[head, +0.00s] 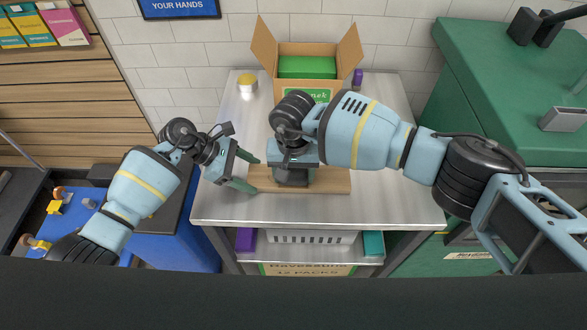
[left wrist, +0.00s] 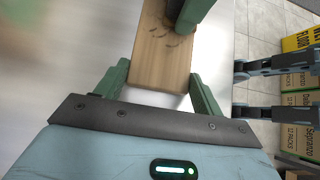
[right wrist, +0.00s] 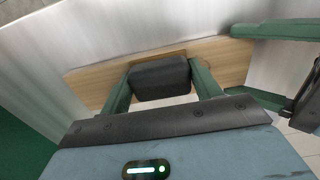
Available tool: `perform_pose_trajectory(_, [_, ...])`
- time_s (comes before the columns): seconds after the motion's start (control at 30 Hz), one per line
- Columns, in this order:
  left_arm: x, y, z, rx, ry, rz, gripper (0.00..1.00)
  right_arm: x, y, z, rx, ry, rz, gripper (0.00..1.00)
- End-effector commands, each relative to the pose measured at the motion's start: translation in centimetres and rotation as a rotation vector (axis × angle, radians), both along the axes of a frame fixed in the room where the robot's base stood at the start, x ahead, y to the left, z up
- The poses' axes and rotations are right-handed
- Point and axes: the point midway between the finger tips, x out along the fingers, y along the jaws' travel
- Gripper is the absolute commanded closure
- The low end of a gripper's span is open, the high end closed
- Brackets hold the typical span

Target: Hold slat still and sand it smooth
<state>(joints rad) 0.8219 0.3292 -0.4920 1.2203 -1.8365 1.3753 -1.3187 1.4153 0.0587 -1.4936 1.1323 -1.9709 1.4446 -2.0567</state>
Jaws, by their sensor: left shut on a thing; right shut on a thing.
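The slat (head: 331,181) is a light wooden board lying flat on the metal table, running left to right. My left gripper (head: 250,171) is shut across its left end, one finger on each long side, as the left wrist view also shows (left wrist: 163,92). A few dark, rough marks show on the slat's face in the left wrist view (left wrist: 160,65). My right gripper (head: 292,168) is shut on a dark sanding block (right wrist: 160,77), which sits on the slat near its middle. The block hides the wood beneath it.
An open cardboard box (head: 307,61) with green contents stands at the table's back. The metal table (head: 395,200) is clear to the slat's right. A green cabinet (head: 490,70) stands at right.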

Motion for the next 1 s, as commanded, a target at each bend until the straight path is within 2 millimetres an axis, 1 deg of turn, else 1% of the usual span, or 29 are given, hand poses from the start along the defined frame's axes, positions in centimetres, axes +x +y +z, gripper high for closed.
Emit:
perform_pose_trajectory(0.17, [0.0, 0.0, 0.0, 0.000, 0.000, 0.000, 0.46, 0.2, 0.0, -0.1, -0.001, 0.001, -0.001, 0.55])
perform_pose_trajectory(0.5, [0.0, 0.0, 0.0, -0.001, 0.000, -0.001, 0.46, 1.8, 0.0, -0.4, -0.003, 0.001, -0.001, 0.55])
perform_pose_trajectory(0.77, [0.0, 0.0, 0.0, -0.001, -0.001, -0.002, 0.46, 2.0, -0.2, -0.5, -0.003, 0.001, -0.002, 0.55])
perform_pose_trajectory(1.0, [0.0, 0.0, 0.1, -0.002, -0.001, -0.002, 0.46, 2.9, -0.3, -0.3, -0.004, 0.001, -0.004, 0.55])
